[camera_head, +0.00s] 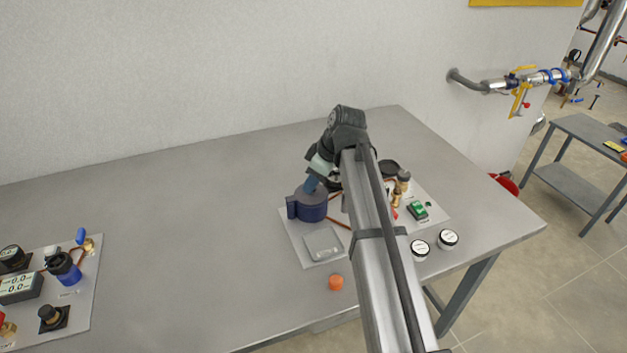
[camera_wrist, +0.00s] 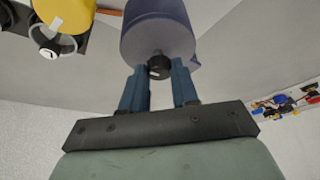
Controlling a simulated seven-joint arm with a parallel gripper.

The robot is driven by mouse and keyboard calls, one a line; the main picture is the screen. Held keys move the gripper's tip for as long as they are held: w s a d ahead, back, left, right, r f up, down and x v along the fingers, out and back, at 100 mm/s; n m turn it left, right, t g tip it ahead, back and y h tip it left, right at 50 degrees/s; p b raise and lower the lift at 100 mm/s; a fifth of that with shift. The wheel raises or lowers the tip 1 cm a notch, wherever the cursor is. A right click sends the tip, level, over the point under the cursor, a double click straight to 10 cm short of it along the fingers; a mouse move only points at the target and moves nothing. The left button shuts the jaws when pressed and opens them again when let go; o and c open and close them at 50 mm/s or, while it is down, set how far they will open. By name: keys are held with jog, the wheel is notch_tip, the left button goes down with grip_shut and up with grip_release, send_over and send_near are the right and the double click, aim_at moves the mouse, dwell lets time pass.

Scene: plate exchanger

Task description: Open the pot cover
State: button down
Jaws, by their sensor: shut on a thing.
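The dark blue-purple pot (camera_head: 312,207) stands on a light board on the table, with a block-like handle on its left side. In the wrist view its purple round cover (camera_wrist: 157,35) is close, with a small black knob (camera_wrist: 159,67) at its middle. My gripper (camera_head: 311,186) comes down on the pot from above. In the wrist view the blue fingers of my gripper (camera_wrist: 159,72) are on either side of the knob and shut on it. The cover looks seated on the pot; any gap between them cannot be made out. The knob is hidden in the head view.
A grey square plate (camera_head: 323,244) lies in front of the pot. An orange cap (camera_head: 336,283) and two white-topped round pieces (camera_head: 420,249) are nearby. A green switch (camera_head: 417,210) is on the right. Another equipped board (camera_head: 75,295) is far left; the table between is clear.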

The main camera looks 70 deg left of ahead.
jog(key=shift+a, duration=0.15)
jog(key=a+n, duration=0.1)
jog(key=a+n+h, duration=0.1)
jog(key=n, duration=0.1)
jog(key=shift+g, duration=0.3)
jog(key=a+n+h, duration=0.1)
jog(key=n, duration=0.1)
jog(key=s+a+n, duration=0.1)
jog(key=n, duration=0.1)
jog(key=shift+a+n+g+h, duration=0.1)
jog(key=shift+n+g+h, duration=0.3)
jog(key=shift+s+a+n+t+h, duration=0.15)
jog(key=shift+s+a+n+h, duration=0.35)
jog(key=shift+n, duration=0.8)
jog(key=shift+s+a+n+t+h, duration=0.2)
jog(key=shift+s+n+h, duration=0.35)
jog(key=shift+n, duration=0.75)
jog(key=shift+s+a+n+t+h, duration=0.15)
jog(key=shift+s+a+n+h, duration=0.2)
jog(key=shift+s+n, duration=0.65)
jog(key=shift+w+n, duration=0.25)
jog(key=shift+n, duration=0.15)
jog(key=c, duration=0.9)
grip_release()
jog(key=shift+o, duration=0.2)
